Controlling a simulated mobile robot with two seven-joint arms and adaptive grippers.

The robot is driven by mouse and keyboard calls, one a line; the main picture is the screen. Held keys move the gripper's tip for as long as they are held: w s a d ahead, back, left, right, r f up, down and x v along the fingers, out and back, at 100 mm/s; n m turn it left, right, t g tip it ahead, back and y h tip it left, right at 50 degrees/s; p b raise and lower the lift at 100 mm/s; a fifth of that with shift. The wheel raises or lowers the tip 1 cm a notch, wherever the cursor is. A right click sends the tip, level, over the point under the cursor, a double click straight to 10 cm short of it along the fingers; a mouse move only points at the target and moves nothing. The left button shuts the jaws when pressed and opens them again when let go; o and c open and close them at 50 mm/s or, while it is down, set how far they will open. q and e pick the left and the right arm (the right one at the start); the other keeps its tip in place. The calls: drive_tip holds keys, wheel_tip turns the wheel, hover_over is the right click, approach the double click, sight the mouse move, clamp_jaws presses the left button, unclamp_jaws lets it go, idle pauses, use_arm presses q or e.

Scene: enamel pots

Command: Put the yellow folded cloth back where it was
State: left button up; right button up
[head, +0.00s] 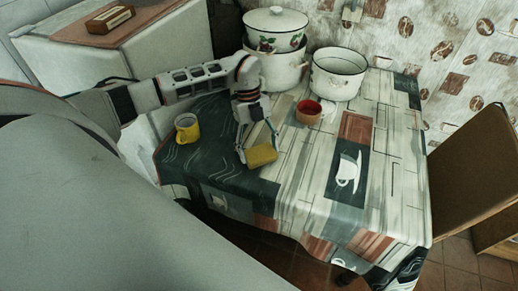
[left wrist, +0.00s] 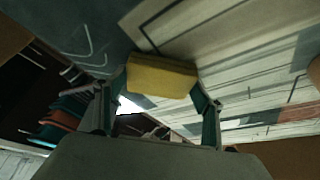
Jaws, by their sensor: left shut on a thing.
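The yellow folded cloth (head: 262,155) is at my left gripper (head: 257,143), over the front left part of the table. The gripper points down and is shut on the cloth. In the left wrist view, the yellow folded cloth (left wrist: 162,76) spans the space between the two fingers of the left gripper (left wrist: 163,90). Whether the cloth touches the tabletop is hard to tell. My right gripper is not in view.
A yellow mug (head: 187,128) stands left of the gripper, and a red cup (head: 309,111) stands to its right. A lidded pot (head: 276,40) and an open white pot (head: 338,75) stand behind. The table (head: 290,190) is clear at front right. A brown chair (head: 475,175) stands at right.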

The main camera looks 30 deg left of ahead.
use_arm(q)
drive_tip(key=o, duration=1.1)
drive_tip(key=shift+f, duration=0.1)
drive_tip(key=shift+o, duration=0.2)
drive_tip(key=v, duration=1.2)
